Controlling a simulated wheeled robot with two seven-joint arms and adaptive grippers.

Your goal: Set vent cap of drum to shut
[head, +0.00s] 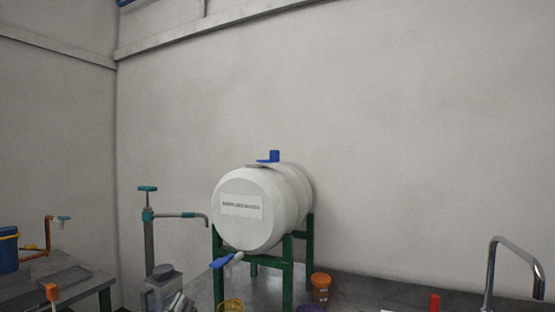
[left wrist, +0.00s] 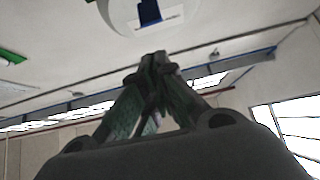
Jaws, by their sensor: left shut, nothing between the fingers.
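The white drum (head: 245,210) lies on its side on a green stand (head: 288,270) in the head view, with a label on its front end. A blue vent cap (head: 273,156) stands up on top of it; whether it is open or shut is not clear. A tap with a blue handle (head: 220,262) sticks out at the drum's lower front. My left gripper (left wrist: 155,60) shows in the left wrist view, fingertips together and empty, pointing up toward the ceiling. I cannot make it out surely in the head view. My right gripper is in neither view.
A grey pump with a teal handle (head: 148,189) stands left of the drum. An orange jar (head: 321,285) is right of the stand. A metal tube (head: 490,265) rises at the far right. The space above the drum is clear. A white round thing (left wrist: 115,15) tops the wrist view.

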